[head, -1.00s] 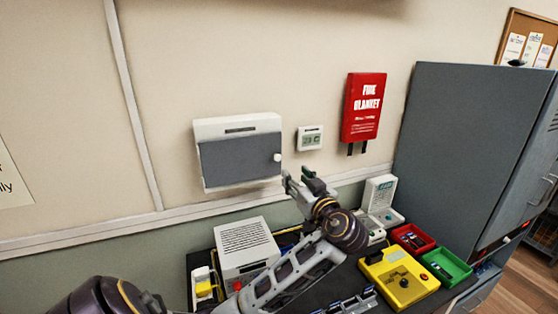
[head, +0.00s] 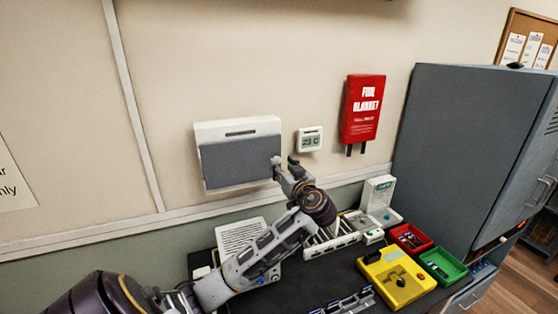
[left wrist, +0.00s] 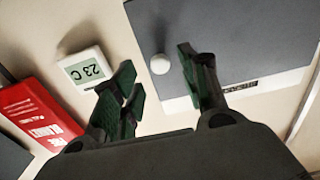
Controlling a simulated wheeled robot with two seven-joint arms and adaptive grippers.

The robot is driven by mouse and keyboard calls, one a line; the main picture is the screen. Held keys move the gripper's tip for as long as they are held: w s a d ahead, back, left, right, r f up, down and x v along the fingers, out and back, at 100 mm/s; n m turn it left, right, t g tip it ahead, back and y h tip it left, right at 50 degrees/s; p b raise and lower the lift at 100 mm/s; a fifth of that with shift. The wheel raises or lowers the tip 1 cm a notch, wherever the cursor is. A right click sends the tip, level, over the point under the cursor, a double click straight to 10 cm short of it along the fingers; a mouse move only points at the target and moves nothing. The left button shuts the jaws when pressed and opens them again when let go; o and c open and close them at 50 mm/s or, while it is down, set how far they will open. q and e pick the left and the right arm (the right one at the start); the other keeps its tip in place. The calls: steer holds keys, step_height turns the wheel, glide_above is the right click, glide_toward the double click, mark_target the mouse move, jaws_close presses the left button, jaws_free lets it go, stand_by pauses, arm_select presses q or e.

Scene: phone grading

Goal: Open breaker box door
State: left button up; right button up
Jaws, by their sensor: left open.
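The breaker box (head: 237,128) is a white case on the wall with a grey door (head: 235,162), which is shut. A round white knob (left wrist: 160,64) sits near the door's edge in the left wrist view. In the head view the gripper covers the knob. My left gripper (head: 284,163) is at the right edge of the door in the head view. In the left wrist view its green-padded fingers (left wrist: 160,85) are open, with the knob in line with the gap between them, nearer the finger on the right. I cannot tell whether they touch it. My right gripper is not in view.
A thermostat (head: 310,139) and a red fire blanket case (head: 362,108) hang right of the box. Below is a dark bench (head: 335,272) with a yellow device (head: 397,277), a red bin (head: 411,237) and a green bin (head: 444,265). A grey cabinet (head: 455,150) stands at right.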

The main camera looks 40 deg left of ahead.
mark_target(278, 161)
arm_select(q)
steer(key=shift+p+x, duration=0.45)
steer(key=shift+x, duration=1.5)
jaws_close()
